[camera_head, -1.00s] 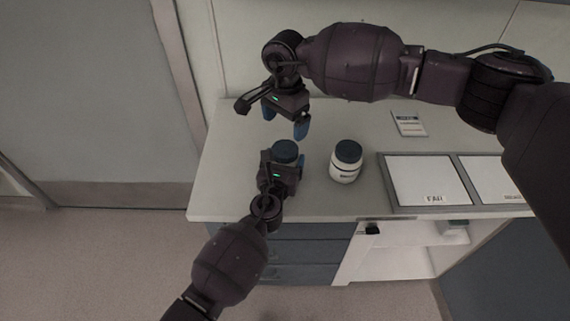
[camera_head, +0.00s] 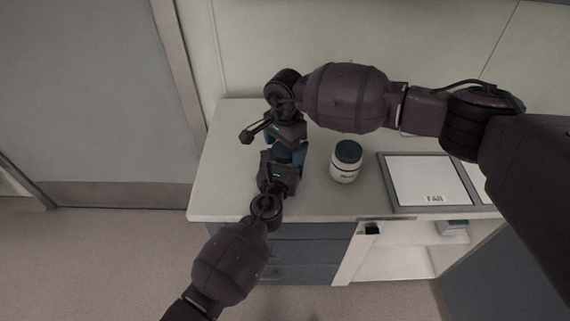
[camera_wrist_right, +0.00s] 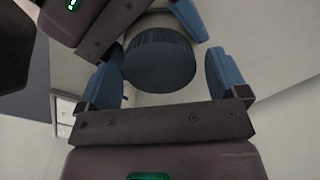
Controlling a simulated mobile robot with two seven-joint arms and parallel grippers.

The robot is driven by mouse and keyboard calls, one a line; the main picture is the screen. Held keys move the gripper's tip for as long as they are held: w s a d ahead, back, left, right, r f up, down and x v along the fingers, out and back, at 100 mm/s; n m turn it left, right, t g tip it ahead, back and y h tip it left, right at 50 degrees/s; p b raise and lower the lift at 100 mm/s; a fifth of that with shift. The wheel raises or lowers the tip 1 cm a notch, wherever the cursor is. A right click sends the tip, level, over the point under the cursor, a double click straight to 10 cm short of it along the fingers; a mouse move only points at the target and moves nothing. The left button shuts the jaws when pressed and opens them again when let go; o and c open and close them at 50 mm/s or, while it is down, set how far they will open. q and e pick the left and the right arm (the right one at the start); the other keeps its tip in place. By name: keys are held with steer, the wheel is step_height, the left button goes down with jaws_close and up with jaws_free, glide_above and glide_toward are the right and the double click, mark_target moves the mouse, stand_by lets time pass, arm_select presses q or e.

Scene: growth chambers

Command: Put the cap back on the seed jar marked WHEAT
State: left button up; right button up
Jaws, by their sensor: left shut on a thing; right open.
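A jar with a dark blue cap stands in my left gripper (camera_head: 282,170), which is shut on it. In the right wrist view the ridged blue cap (camera_wrist_right: 159,62) sits on the pale jar body (camera_wrist_right: 160,24); I cannot tell how tightly. My right gripper (camera_wrist_right: 163,72) is open, its blue fingers on either side of the cap, with gaps showing. In the head view my right gripper (camera_head: 287,150) hides most of this jar, and its label is not visible. A second white jar (camera_head: 344,173) with a dark blue cap (camera_head: 348,151) stands upright to the right; its label is too small to read.
The jars are on a pale bench top (camera_head: 225,185). A grey-framed tray (camera_head: 385,180) with a white labelled panel (camera_head: 418,176) lies at the right. The bench's left end is clear. Drawers (camera_head: 310,250) and an open shelf (camera_head: 400,262) are below.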

steer(key=shift+c, duration=0.4)
steer(key=c, duration=0.9)
steer(key=shift+o, duration=0.2)
steer(key=shift+m, duration=1.7)
steer(key=o, duration=0.9)
steer(key=shift+o, duration=0.5)
steer(key=shift+s+f, duration=0.1)
steer(key=shift+s, duration=0.05)
steer(key=shift+r, duration=2.35)
